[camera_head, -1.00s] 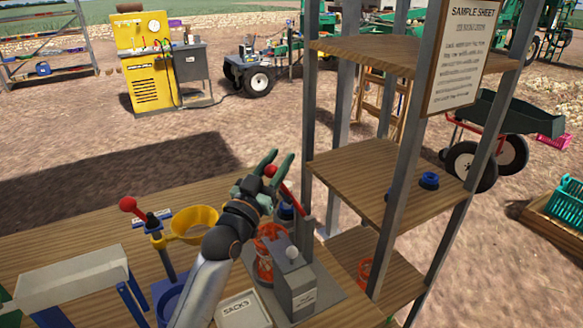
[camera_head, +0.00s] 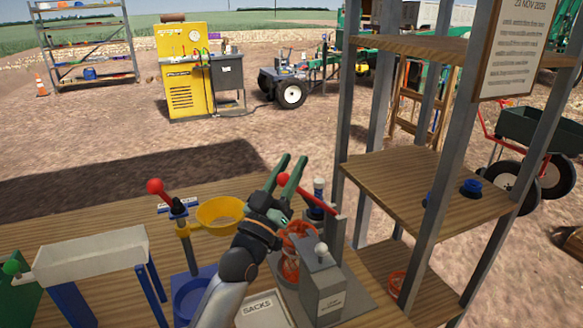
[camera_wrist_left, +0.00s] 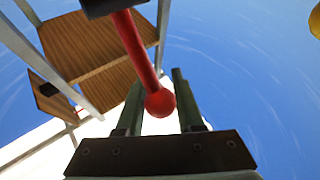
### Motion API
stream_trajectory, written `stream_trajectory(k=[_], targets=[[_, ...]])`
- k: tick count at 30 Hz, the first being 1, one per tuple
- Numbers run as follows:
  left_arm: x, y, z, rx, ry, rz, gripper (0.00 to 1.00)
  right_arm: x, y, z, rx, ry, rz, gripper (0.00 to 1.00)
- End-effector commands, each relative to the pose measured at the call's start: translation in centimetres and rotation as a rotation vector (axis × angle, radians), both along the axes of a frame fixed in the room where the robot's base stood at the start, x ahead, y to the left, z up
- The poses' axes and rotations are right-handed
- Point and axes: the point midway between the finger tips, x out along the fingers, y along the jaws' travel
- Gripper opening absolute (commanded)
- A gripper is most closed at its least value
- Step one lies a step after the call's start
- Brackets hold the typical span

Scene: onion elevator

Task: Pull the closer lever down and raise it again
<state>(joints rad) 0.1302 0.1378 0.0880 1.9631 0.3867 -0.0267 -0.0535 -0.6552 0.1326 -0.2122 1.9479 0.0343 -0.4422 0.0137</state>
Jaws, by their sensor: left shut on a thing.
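A red lever with a round red ball (camera_head: 283,178) slants across the grey stand area at the right of the wooden table. My left gripper (camera_head: 291,160) is at its ball end, its green fingers one on each side of it. In the left wrist view, the red lever (camera_wrist_left: 137,45) comes down from a dark mount, and its ball lies between the two fingers of my left gripper (camera_wrist_left: 158,90). The gripper is shut on this lever. A second lever with a red ball (camera_head: 155,186) stands to the left, with nothing holding it. My right gripper is out of view.
A yellow ring funnel (camera_head: 220,215) stands just left of my forearm. A grey box (camera_head: 322,285) with a pale knob is close right of it. A wooden shelf with metal posts (camera_head: 400,188) stands to the right. A white trough (camera_head: 90,258) is at the left.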

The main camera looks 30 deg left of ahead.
Motion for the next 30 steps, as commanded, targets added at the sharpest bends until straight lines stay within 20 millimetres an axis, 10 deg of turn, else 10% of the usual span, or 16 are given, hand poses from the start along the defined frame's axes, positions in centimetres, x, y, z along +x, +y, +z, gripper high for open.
stream_trajectory(k=[1, 2, 9, 20, 30], targets=[[0.0, 0.0, 0.0, -0.001, 0.001, -0.001, 0.00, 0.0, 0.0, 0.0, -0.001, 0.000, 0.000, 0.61], [0.0, 0.0, 0.0, -0.001, 0.001, -0.001, 0.37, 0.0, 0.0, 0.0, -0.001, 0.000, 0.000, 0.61], [0.0, 0.0, 0.0, 0.000, 0.001, 0.000, 0.64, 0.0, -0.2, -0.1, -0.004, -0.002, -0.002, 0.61], [-0.4, 0.0, -0.3, 0.000, 0.002, 0.000, 0.66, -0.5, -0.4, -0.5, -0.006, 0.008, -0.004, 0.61], [-5.2, -0.2, -3.2, 0.001, 0.005, 0.000, 0.66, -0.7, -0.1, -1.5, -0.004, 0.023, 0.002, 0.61]])
